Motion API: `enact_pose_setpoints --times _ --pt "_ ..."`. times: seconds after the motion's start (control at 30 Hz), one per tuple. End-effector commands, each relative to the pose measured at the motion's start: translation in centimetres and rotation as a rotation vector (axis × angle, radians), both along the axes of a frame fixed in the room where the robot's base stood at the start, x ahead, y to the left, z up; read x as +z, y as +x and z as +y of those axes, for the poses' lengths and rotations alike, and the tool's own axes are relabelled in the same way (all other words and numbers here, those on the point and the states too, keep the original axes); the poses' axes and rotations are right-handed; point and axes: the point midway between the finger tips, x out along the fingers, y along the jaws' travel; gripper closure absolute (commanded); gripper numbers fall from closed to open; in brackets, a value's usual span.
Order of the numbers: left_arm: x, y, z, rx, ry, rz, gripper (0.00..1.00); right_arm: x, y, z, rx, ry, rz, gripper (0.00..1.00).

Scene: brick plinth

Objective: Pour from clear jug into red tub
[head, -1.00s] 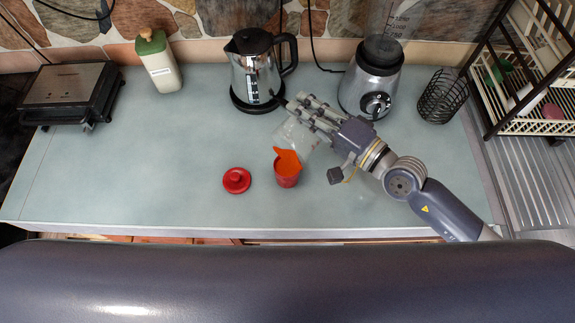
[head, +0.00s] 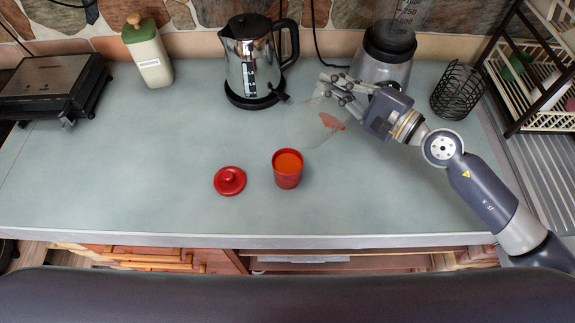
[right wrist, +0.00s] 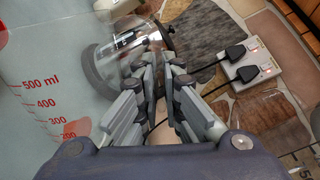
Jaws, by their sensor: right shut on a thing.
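The clear jug (head: 304,127) is hard to make out against the counter. It is held above the counter, behind and to the right of the red tub, with a small patch of orange-red liquid in it. In the right wrist view the jug's wall (right wrist: 22,108) shows red volume marks. My right gripper (head: 336,88) is shut on the jug. The red tub (head: 288,181) stands upright on the counter, with orange liquid inside near its rim. The jug is apart from the tub, and no stream shows between them. My left gripper is out of view.
A red lid (head: 230,181) lies left of the tub. A kettle (head: 250,65), a blender (head: 385,62) and a wire holder (head: 458,92) stand along the back. A green-topped bottle (head: 150,58) and a grill (head: 50,88) are at left. The front counter is clear.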

Motion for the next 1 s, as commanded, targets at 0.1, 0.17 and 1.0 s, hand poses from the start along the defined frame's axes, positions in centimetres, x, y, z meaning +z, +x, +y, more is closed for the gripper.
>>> enact_pose_setpoints --times 0.1,0.17,1.0 --pt "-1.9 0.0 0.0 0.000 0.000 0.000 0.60 -1.4 0.7 -0.6 -0.003 0.051 0.052 1.00" --pt "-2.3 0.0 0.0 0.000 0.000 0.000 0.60 -1.4 1.2 -1.1 -0.003 0.105 0.113 1.00" --pt "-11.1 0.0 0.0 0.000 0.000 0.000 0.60 -9.7 5.4 -4.8 -0.005 0.545 0.604 1.00"
